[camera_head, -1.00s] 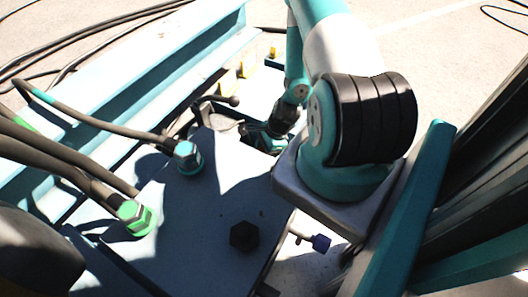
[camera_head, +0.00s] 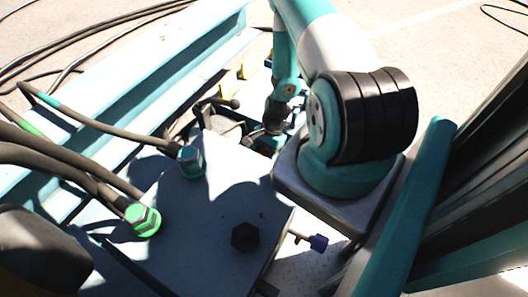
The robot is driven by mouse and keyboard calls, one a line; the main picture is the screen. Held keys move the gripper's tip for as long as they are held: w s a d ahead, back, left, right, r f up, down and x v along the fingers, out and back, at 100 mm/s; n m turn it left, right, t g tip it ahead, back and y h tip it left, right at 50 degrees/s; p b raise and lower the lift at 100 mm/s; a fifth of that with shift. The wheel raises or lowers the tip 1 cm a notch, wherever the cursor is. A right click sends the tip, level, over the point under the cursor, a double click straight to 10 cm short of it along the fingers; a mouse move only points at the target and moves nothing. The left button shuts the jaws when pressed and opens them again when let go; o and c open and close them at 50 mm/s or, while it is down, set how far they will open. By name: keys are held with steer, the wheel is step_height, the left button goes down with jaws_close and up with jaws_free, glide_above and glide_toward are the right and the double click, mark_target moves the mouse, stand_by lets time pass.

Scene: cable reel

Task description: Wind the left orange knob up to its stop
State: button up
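I cannot make out an orange knob in the head view. My gripper (camera_head: 272,128) hangs at the end of my arm, just beyond the far right edge of the pale blue plate. It is small, dark and in shadow, and its fingertips cannot be made out. Whether it holds anything is not visible. A dark lever with a ball end (camera_head: 234,104) lies to the left of my gripper, apart from it.
A teal hose fitting (camera_head: 190,162) and a green one (camera_head: 143,220) stand on the plate (camera_head: 190,235). A black hex bolt (camera_head: 245,237) sits near its right edge. A blue-purple knob (camera_head: 319,243) sticks out beside the plate. Yellow blocks (camera_head: 243,70) lie behind.

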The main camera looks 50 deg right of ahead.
steer(key=n+g, duration=0.1)
steer(key=n, duration=0.1)
steer(key=n+p, duration=0.1)
steer(key=n, duration=0.1)
steer(key=shift+r+n+g+h, duration=0.1)
steer(key=shift+n+g+h, duration=0.2)
steer(key=shift+g, duration=0.1)
steer(key=n, duration=0.2)
steer(key=n+g+h+p, duration=0.1)
steer(key=n, duration=0.2)
steer(key=shift+g, duration=0.3)
steer(key=n+h, duration=0.1)
steer(key=n, duration=0.1)
steer(key=n+p, duration=0.1)
steer(key=n, duration=0.2)
steer(key=shift+g+h, duration=0.4)
steer(key=shift+n+h+p, duration=0.35)
steer(key=shift+n+h, duration=0.55)
steer(key=shift+n, duration=1.4)
steer(key=o, duration=0.9)
